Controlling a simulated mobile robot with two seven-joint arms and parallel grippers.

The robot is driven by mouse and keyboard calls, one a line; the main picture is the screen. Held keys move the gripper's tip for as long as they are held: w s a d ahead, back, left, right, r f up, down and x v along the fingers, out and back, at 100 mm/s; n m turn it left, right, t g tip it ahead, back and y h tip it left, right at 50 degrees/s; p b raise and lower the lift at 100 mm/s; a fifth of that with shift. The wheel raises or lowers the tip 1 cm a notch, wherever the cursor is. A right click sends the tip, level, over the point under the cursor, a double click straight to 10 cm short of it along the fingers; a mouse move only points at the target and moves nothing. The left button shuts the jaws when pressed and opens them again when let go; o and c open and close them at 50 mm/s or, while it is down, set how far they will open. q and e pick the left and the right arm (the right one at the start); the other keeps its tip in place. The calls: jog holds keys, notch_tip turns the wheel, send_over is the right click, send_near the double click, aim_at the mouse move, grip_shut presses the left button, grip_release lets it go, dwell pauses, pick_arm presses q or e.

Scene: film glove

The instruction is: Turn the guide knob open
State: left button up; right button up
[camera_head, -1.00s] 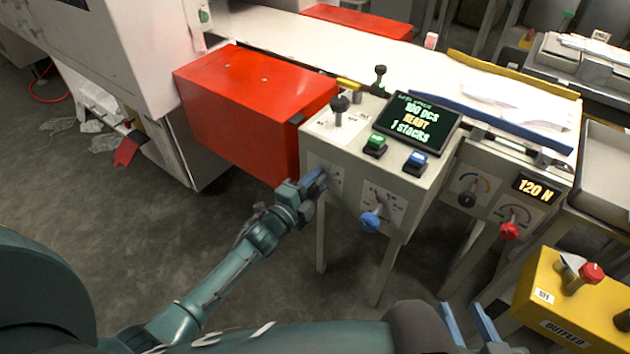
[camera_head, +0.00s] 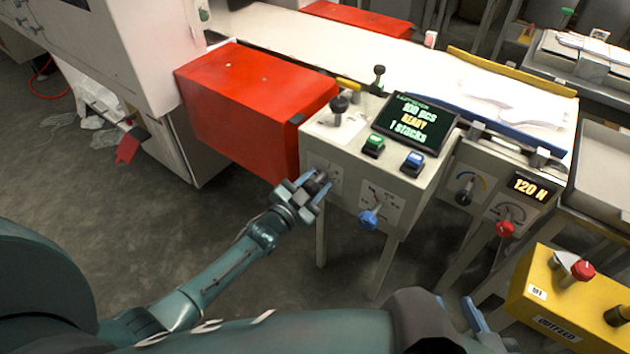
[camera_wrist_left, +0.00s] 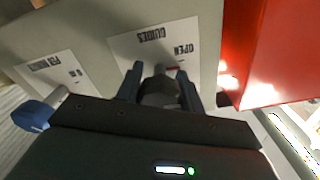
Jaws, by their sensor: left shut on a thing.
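The guide knob (camera_wrist_left: 160,88) is dark and sits on the front of the grey control box, over a white plate (camera_wrist_left: 150,45) reading "GUIDES" and "OPEN", upside down in the left wrist view. My left gripper (camera_head: 308,184) is shut on this knob, one finger on each side. It partly hides the knob (camera_head: 320,178) and the plate in the head view. The knob's pointer angle cannot be read clearly. My right gripper (camera_head: 458,308) is at the bottom of the head view, partly hidden by my arm. Its fingers look apart and empty.
A blue knob (camera_head: 370,217) is on the same face, just right of the guide knob. A red box (camera_head: 250,105) borders the panel on the left. A display (camera_head: 415,122), green button (camera_head: 374,146) and blue button (camera_head: 412,163) are on top. A yellow box (camera_head: 570,300) stands at lower right.

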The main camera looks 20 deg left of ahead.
pick_arm(q)
jog(key=shift+n, duration=1.6)
pick_arm(e)
jog(key=shift+f, duration=0.1)
pick_arm(q)
jog(key=o, duration=1)
jog(key=p+v, duration=0.2)
jog(key=v, duration=1.1)
jog(key=shift+s, duration=0.15)
pick_arm(e)
jog(key=shift+w+a+f+g, duration=0.15)
jog(key=shift+w+a+g, duration=0.2)
jog(key=shift+a+g, duration=0.1)
